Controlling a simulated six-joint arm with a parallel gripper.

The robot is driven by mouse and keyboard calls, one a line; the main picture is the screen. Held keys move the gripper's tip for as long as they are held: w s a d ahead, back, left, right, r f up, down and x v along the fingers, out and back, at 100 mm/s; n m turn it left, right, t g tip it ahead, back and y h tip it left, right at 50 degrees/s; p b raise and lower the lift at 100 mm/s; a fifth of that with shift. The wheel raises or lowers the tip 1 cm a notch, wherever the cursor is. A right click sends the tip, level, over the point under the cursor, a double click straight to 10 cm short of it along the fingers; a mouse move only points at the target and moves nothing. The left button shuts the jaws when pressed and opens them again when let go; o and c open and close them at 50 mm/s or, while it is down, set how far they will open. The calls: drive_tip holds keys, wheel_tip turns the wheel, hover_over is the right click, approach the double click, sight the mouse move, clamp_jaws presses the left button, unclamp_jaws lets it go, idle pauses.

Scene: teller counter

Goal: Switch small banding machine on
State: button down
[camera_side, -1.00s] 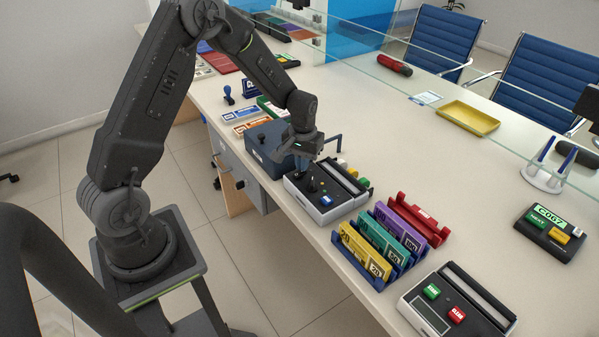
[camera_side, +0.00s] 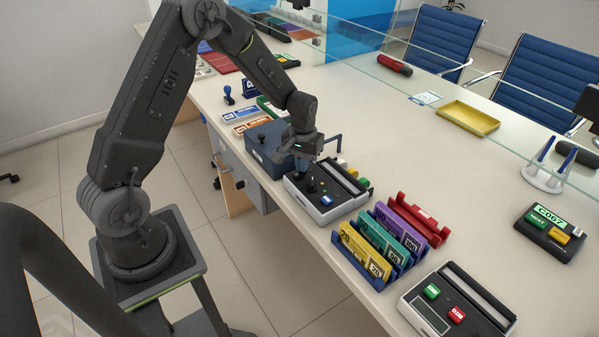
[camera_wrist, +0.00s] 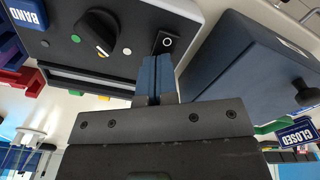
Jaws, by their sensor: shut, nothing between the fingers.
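The small banding machine (camera_side: 348,203) is a dark-topped box with a pale body at the counter's near edge. In the wrist view its top panel (camera_wrist: 60,20) shows a black rocker switch (camera_wrist: 166,42) with a white circle mark facing up, a black dial (camera_wrist: 97,34) with a white pointer, and a blue BAND button (camera_wrist: 24,12). My gripper (camera_side: 302,173) is shut and empty, over the machine's far-left end. In the wrist view the blue fingertips (camera_wrist: 158,59) are right at the switch's near end. I cannot tell whether they touch it.
A blue-grey box (camera_side: 262,148) with a black knob stands close beside the machine on the left. The counter behind is mostly clear.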

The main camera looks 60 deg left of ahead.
drive_tip(key=shift+r, duration=3.1)
drive_tip(key=s+d+r+m+t, duration=0.2)
drive_tip(key=s+d+r, duration=0.25)
drive_tip(key=r, duration=0.45)
drive_tip(key=s+d+r+m+t, duration=0.1)
drive_tip(key=s+d+r, duration=0.3)
drive_tip(key=s, duration=0.5)
drive_tip(key=s+d+r+m+t, duration=0.2)
drive_tip(key=s+d+r, duration=0.3)
drive_tip(key=s, duration=0.4)
drive_tip(key=shift+r+m+t, duration=0.3)
drive_tip(key=shift+r+m, duration=0.1)
drive_tip(key=shift+m, duration=0.1)
drive_tip(key=shift+w, duration=0.1)
